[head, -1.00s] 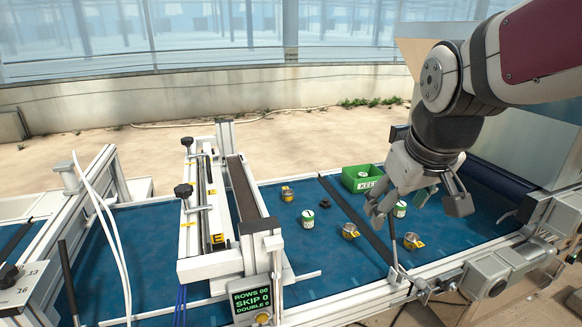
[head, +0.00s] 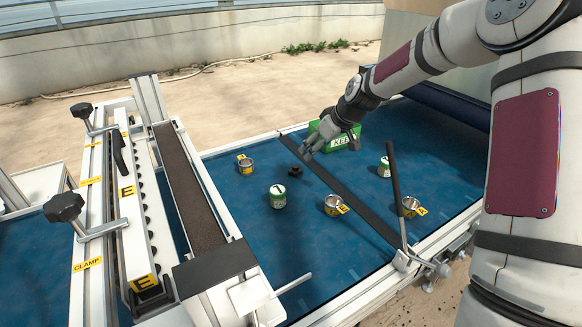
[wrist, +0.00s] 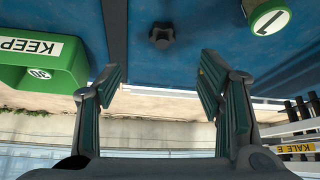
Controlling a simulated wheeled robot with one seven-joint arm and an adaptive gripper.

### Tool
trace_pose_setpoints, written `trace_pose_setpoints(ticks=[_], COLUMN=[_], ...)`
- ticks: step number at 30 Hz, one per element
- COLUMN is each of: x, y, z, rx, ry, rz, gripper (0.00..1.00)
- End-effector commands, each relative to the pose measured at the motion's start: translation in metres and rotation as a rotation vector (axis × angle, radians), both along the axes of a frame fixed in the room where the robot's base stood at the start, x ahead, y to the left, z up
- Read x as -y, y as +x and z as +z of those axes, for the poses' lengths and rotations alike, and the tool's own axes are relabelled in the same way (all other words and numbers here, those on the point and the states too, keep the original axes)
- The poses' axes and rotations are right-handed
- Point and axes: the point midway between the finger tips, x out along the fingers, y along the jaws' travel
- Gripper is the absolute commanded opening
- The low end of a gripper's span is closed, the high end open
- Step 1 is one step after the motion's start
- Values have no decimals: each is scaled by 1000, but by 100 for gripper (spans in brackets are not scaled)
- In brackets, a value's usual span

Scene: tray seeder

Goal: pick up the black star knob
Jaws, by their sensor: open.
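The black star knob (head: 294,171) lies on the blue belt, left of the dark strip that crosses it, between a tin cup and the green bin. In the wrist view the knob (wrist: 161,36) sits on the belt beyond the fingertips, roughly centred between them. My gripper (head: 322,138) is just up and right of the knob in the head view, with nothing held. In the wrist view its two fingers (wrist: 160,78) are spread wide apart, with a clear gap before the knob.
The green KEEP bin (head: 334,137) stands close beside my gripper. A green-and-white can (head: 278,196) and tin cups (head: 246,165) (head: 334,206) stand around the knob; another can (head: 384,168) is further right. The clamp frame with its own black knobs (head: 64,207) is at left.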

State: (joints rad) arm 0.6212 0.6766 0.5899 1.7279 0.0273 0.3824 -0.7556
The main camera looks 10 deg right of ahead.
Motion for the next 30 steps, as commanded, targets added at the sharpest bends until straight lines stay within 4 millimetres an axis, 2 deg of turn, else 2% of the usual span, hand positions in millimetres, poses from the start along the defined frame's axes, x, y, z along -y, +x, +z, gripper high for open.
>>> trace_pose_setpoints(ticks=[5, 12, 23, 30], x=[-4, -17, -27, -41], y=[11, 31, 46, 62], z=[-18, -56, -81, -107], rx=[2, 0, 1, 1], ry=[5, 6, 4, 5], rz=[1, 2, 2, 0], gripper=[62, 62, 62, 62])
